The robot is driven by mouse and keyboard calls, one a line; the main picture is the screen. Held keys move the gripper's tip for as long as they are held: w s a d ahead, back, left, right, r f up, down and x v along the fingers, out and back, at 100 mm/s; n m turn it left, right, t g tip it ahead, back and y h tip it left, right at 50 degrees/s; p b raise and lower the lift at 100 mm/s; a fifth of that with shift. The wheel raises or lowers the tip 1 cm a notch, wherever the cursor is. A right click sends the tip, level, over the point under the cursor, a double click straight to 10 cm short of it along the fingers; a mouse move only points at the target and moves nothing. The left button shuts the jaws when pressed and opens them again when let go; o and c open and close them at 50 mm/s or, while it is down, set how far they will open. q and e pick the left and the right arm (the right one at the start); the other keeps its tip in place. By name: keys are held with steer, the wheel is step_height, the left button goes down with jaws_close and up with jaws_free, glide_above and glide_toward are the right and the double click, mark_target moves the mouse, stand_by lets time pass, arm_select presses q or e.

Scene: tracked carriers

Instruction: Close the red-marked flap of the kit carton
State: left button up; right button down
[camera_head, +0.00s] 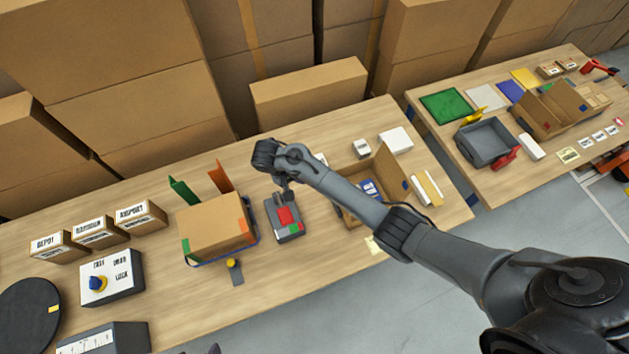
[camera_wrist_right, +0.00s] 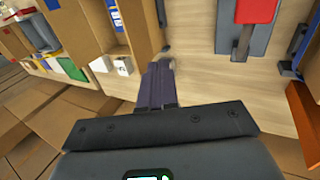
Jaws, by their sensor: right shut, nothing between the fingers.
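An open brown carton (camera_head: 388,168) stands on the near table, with a tall flap upright on its right side and a blue mark at its right corner. It holds blue and white items. My right forearm crosses in front of it, and I see no red mark on it. The carton also shows at upper left in the right wrist view (camera_wrist_right: 138,30). My right gripper (camera_head: 287,192) is shut and empty, left of this carton and by a grey device (camera_head: 279,230) with a red block. Its fingers (camera_wrist_right: 160,72) are together. My left gripper is not in view.
A closed carton (camera_head: 212,226) with raised green and orange flaps stands left of the device. Small labelled boxes (camera_head: 98,232) stand further left. On the right table are another open carton (camera_head: 548,112), with coloured marks, and a grey tray (camera_head: 485,143).

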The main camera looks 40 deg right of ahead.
steer(key=s+d+f+p, duration=0.1)
steer(key=d+f+p, duration=0.1)
steer(key=d+f, duration=0.6)
steer(key=shift+s+d, duration=0.2)
steer(key=shift+s, duration=0.2)
steer(key=shift+f, duration=0.1)
